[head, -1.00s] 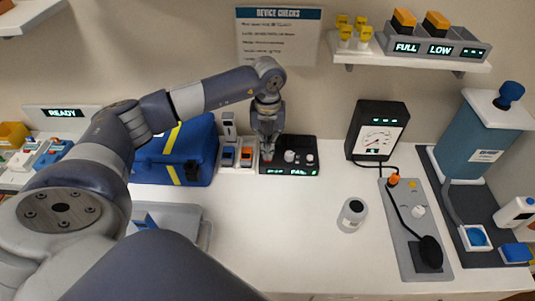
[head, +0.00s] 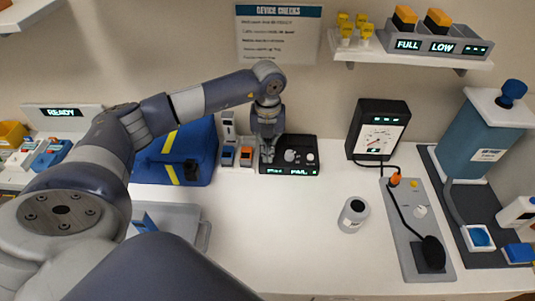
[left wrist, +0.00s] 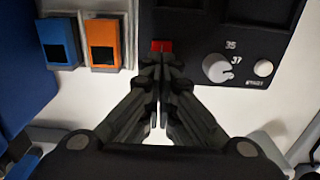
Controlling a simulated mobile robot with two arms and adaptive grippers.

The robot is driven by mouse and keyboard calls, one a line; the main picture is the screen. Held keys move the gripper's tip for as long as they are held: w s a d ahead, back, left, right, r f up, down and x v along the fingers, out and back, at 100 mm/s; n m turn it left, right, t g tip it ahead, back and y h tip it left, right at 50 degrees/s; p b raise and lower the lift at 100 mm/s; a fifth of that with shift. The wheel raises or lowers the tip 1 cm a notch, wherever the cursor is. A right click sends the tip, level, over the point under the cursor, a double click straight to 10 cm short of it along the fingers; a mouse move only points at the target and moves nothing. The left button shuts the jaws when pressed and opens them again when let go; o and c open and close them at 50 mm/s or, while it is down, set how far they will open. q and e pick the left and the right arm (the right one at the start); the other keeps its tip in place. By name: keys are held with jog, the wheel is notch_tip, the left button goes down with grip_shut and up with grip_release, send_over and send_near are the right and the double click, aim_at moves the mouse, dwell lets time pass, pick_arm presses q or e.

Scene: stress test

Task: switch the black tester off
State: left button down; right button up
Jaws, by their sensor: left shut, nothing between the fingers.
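The black tester (head: 308,168) is a low black box at the back of the counter, with lit green displays on its front edge. In the left wrist view it shows a red switch (left wrist: 162,46), a pale round knob (left wrist: 217,67) marked 35 and 37, and a smaller round button (left wrist: 263,68). My left gripper (head: 268,138) is shut and empty, pointing down over the tester's left part. In the left wrist view its closed fingertips (left wrist: 160,60) are right at the red switch's near edge; I cannot tell whether they touch it. My right gripper is not in view.
Blue (left wrist: 58,42) and orange (left wrist: 103,42) modules stand left of the tester, beside a blue bag (head: 190,150). The counter's middle is clear.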

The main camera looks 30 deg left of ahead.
pick_arm(q)
jog(key=shift+s+f, duration=0.1)
jog(key=shift+f, duration=0.3)
jog(key=shift+r, duration=0.15)
jog(key=shift+r+p, duration=0.35)
jog(key=shift+r, duration=0.25)
jog(key=shift+r+p, duration=1.8)
jog(key=shift+r, duration=1.05)
jog(key=shift+f, duration=0.1)
